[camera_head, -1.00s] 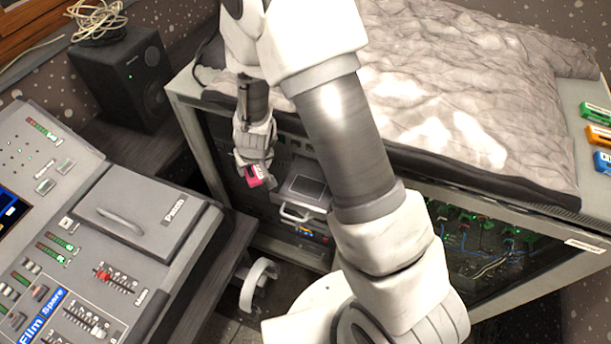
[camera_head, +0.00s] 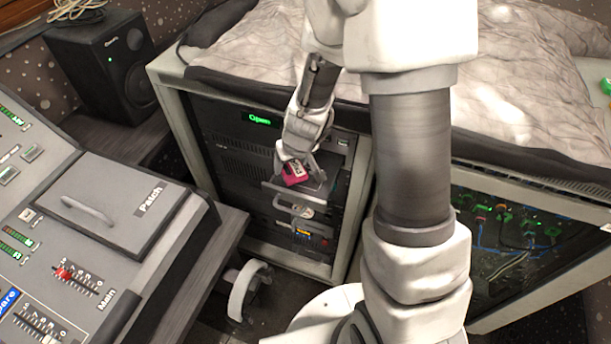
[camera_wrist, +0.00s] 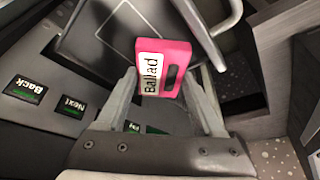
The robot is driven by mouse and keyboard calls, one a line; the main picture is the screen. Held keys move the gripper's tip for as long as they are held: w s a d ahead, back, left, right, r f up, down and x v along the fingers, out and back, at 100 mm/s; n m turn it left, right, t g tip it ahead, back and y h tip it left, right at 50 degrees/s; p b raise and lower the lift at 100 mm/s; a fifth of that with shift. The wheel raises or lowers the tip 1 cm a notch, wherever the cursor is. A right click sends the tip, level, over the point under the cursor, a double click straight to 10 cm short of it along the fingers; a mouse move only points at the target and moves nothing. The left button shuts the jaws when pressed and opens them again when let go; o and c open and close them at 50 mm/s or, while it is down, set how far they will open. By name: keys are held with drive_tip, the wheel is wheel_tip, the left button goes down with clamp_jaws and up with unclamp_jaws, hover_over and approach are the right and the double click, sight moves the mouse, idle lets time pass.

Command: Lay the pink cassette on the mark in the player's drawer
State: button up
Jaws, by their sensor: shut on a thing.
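The pink cassette (camera_head: 293,175), with a white label reading "Ballad", is between the fingers of my gripper (camera_head: 300,162), which is shut on it. In the wrist view the cassette (camera_wrist: 172,58) stands out past the fingertips, its label facing the camera. The player's drawer (camera_head: 318,192) is pulled out of the rack, with its handle in front. The cassette is over or beside the drawer in the head view; the exact gap cannot be told. In the wrist view the dark drawer floor (camera_wrist: 88,38) shows a thin pale outline, partly hidden by the cassette.
The player's green display (camera_head: 260,119) reads "Open". Buttons labelled "Back" (camera_wrist: 27,88) and "Next" (camera_wrist: 73,106) are on the player's front. The rack's side frame (camera_head: 355,190) stands right of the drawer. The mixing desk (camera_head: 100,215) is at left, a speaker (camera_head: 112,65) behind it.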

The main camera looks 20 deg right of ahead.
sight(304, 169)
drive_tip(key=shift+s+d+f+b, duration=0.2)
drive_tip(key=shift+d+f+b, duration=1.15)
drive_tip(key=shift+b, duration=0.4)
drive_tip(key=shift+d+r, duration=0.1)
drive_tip(key=shift+d, duration=0.2)
drive_tip(key=shift+b, duration=0.3)
drive_tip(key=o, duration=1.5)
drive_tip(key=shift+s, duration=0.1)
